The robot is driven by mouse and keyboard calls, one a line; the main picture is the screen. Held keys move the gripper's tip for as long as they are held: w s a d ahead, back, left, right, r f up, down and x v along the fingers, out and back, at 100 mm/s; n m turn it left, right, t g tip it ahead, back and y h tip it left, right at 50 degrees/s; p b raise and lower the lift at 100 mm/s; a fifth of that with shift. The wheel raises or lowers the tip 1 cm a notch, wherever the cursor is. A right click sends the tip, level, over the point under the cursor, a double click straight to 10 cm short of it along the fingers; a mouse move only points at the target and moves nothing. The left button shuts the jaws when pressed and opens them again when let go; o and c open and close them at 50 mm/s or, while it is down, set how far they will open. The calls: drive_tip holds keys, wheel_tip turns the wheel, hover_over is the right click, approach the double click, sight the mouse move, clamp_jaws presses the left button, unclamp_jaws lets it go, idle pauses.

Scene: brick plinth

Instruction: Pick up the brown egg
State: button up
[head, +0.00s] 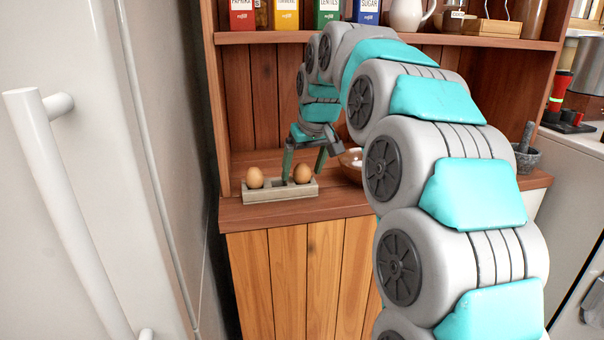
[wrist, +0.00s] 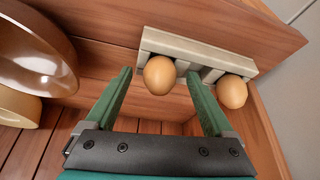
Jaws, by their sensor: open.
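Two brown eggs sit upright, apart, in a pale grey egg holder (head: 280,193) on the wooden counter. The right-hand egg (head: 302,173) shows in the wrist view (wrist: 159,76) as the left one. The other egg (head: 254,177) is at the holder's left end; in the wrist view it is on the right (wrist: 232,92). My gripper (head: 303,177) is open and reaches down over the holder. In the wrist view its green fingertips (wrist: 159,75) lie on either side of the first egg, with gaps visible. Whether a finger touches the holder is unclear.
A brown bowl (head: 350,163) stands just right of the gripper, partly hidden by my arm; it is large in the wrist view (wrist: 32,50). A shelf (head: 260,37) with boxes and a jug runs above. A mortar (head: 526,156) stands at the right.

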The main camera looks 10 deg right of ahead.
sight(303, 164)
drive_tip(key=c, duration=0.9)
drive_tip(key=shift+o, duration=0.2)
drive_tip(key=shift+r, duration=0.15)
drive_tip(key=shift+r, duration=1.6)
drive_tip(key=s+a+r+b, duration=0.1)
drive_tip(key=s+a, duration=0.1)
drive_tip(key=s, duration=0.5)
drive_tip(key=s+a+r+b, duration=0.1)
drive_tip(key=s+a, duration=0.1)
drive_tip(key=s, duration=0.6)
drive_tip(key=w+d+r+p, duration=0.6)
drive_tip(key=w+d, duration=0.1)
drive_tip(key=d, duration=0.3)
drive_tip(key=w+d+f, duration=0.2)
drive_tip(key=w+d, duration=0.5)
drive_tip(key=d, duration=0.4)
drive_tip(key=shift+w+f+b, duration=0.15)
drive_tip(key=shift+b, duration=0.2)
